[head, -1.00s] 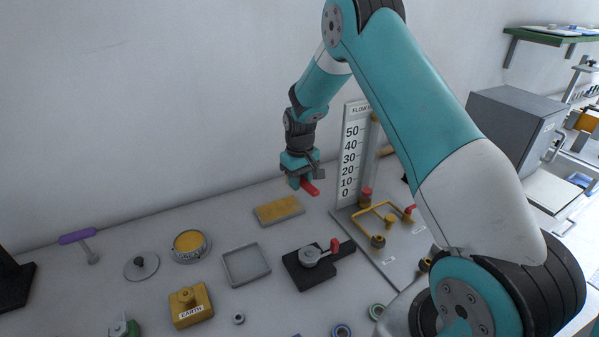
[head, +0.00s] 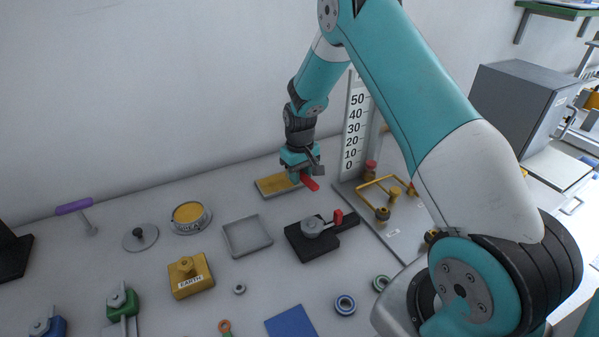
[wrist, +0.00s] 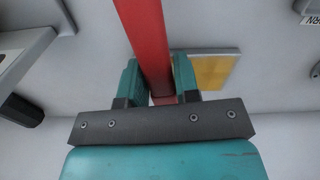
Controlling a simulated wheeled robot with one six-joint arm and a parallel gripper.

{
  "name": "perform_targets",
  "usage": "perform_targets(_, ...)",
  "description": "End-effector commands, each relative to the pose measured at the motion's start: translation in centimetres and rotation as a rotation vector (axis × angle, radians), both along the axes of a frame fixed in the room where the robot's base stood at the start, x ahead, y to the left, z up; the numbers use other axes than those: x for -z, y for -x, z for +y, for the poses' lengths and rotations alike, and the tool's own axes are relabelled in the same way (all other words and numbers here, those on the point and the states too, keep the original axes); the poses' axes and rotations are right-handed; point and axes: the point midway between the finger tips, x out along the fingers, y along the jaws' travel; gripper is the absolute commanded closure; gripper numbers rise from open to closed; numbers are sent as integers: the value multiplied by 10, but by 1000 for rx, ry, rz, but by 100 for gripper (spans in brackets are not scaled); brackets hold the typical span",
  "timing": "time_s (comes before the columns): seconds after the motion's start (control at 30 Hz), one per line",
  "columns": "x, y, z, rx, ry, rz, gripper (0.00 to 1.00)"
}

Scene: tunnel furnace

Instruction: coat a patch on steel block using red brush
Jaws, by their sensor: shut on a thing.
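My gripper (head: 298,172) is shut on the red brush (head: 309,182), whose red handle sticks out toward the front right. In the wrist view the red handle (wrist: 148,45) runs between the two teal fingers (wrist: 157,85). The brush's bristle end is hidden. A flat grey block with a yellow-tan top (head: 274,184), likely the steel block, lies on the table near the wall. My gripper is over or just beside its right end; I cannot tell whether the brush touches it. The block also shows in the wrist view (wrist: 215,70), beside the right finger.
A flow gauge board (head: 355,125) with yellow pipework (head: 385,190) stands close to the right. A black fixture with a red-handled lever (head: 318,232), an empty square tray (head: 247,236), a round yellow-filled dish (head: 190,217) and a yellow EARTH block (head: 190,276) lie in front and left.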

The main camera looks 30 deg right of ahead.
Motion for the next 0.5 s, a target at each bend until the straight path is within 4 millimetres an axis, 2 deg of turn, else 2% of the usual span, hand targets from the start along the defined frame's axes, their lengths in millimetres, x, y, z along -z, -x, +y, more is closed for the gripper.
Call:
perform_targets(0.07,12,0,-1,1,0,1,96)
perform_targets(0.5,14,-2,-26,-13,0,0,96)
